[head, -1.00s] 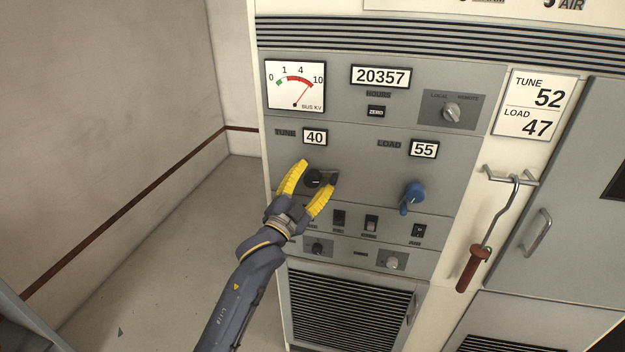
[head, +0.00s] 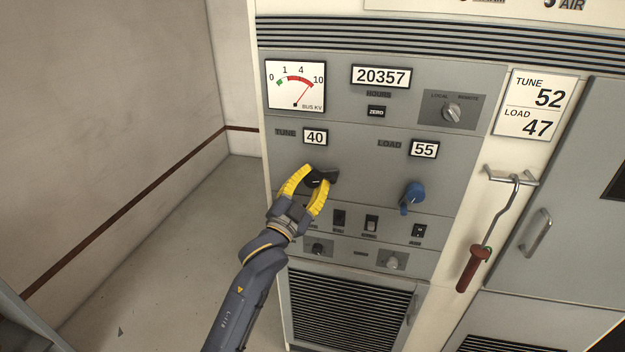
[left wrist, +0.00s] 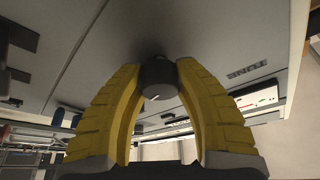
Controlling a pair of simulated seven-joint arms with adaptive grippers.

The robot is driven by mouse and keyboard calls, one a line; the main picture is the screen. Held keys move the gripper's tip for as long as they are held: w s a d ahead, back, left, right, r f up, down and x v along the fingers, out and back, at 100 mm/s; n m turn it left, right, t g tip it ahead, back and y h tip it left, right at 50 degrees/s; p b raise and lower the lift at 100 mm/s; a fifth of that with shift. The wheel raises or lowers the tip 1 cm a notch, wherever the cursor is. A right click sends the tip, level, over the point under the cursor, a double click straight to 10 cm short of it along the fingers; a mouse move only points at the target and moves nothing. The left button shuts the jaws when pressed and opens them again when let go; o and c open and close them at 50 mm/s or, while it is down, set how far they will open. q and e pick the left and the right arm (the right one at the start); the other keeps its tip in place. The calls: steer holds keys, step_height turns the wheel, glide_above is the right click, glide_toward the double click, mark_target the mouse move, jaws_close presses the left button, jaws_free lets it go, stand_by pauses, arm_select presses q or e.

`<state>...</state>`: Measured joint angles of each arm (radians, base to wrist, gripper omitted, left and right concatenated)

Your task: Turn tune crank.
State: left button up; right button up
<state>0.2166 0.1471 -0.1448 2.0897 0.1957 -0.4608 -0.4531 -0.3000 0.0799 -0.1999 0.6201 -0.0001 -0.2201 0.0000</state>
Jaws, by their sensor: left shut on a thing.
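The tune crank (head: 321,177) is a dark knob with a short arm pointing right, on the grey panel below the TUNE counter (head: 315,137), which reads 40. My left gripper (head: 316,181) reaches it from below left, its yellow fingers closed on the dark knob. In the left wrist view the fingers stand on both sides of the round black knob (left wrist: 158,78), which carries a white mark. A card (head: 535,104) at the right reads TUNE 52, LOAD 47. My right gripper is not in view.
The blue load crank (head: 412,197) is to the right, under the LOAD counter (head: 424,149) reading 55. Small switches (head: 371,223) sit below. A red-handled hook (head: 474,268) hangs at the right. Floor at the left is clear.

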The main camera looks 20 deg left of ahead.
arm_select(q)
steer(key=n+y, duration=0.1)
steer(key=n, duration=0.1)
steer(key=n+t+y, duration=0.1)
steer(key=n, duration=0.2)
steer(key=shift+r+n, duration=0.15)
steer(key=shift+n, duration=0.15)
steer(key=shift+y, duration=0.3)
steer(key=o, duration=1.3)
steer(key=v, duration=1.2)
